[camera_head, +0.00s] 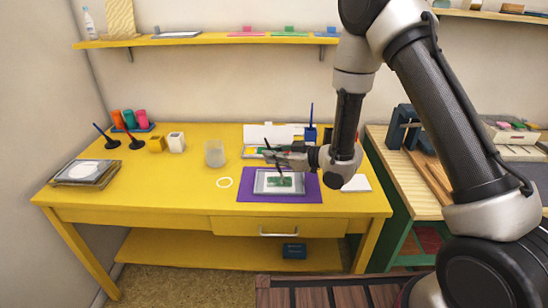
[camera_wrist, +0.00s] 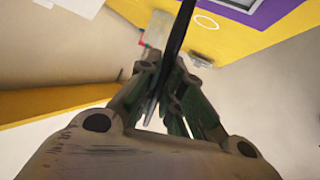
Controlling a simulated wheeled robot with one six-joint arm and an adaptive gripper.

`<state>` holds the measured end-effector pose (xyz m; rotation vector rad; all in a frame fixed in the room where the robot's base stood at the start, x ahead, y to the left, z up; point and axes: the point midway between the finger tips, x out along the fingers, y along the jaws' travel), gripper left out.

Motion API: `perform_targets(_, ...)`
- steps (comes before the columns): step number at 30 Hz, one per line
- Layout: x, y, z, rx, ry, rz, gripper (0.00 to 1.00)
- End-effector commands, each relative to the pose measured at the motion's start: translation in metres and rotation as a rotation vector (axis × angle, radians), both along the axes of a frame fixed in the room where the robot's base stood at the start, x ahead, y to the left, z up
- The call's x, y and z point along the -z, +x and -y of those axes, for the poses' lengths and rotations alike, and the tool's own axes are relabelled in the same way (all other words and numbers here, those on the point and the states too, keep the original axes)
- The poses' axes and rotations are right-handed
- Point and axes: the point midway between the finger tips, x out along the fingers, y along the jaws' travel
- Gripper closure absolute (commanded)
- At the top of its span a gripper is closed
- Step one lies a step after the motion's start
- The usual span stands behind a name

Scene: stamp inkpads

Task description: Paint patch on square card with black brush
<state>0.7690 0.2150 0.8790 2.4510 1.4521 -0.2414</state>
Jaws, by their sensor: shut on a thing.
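My gripper (camera_head: 283,155) is over the yellow table, shut on the black brush (camera_wrist: 180,40), whose dark handle runs up between the fingers in the wrist view. In the head view the brush is thin and partly hidden by the fingers. Below the gripper a pale square card (camera_head: 262,187) lies on a purple mat (camera_head: 248,194). A dark green patch (camera_head: 280,182) shows on the card. The brush's lower end is over the card near this patch; I cannot tell whether it touches. In the wrist view my gripper (camera_wrist: 172,100) covers most of the middle.
A glass jar (camera_head: 214,154) and a white ring (camera_head: 224,183) are left of the mat. A paint palette (camera_head: 252,152) and a blue pot (camera_head: 310,134) stand behind it. The table's front left (camera_head: 150,195) is clear.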

Motion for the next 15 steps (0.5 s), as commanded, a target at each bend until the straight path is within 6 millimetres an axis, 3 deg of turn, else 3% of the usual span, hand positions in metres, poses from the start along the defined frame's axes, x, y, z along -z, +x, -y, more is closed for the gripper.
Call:
perform_targets(5,-0.009,0.000,0.000,0.001,0.000,0.002,1.00)
perform_targets(15,-0.046,0.000,0.000,-0.001,0.001,0.002,1.00)
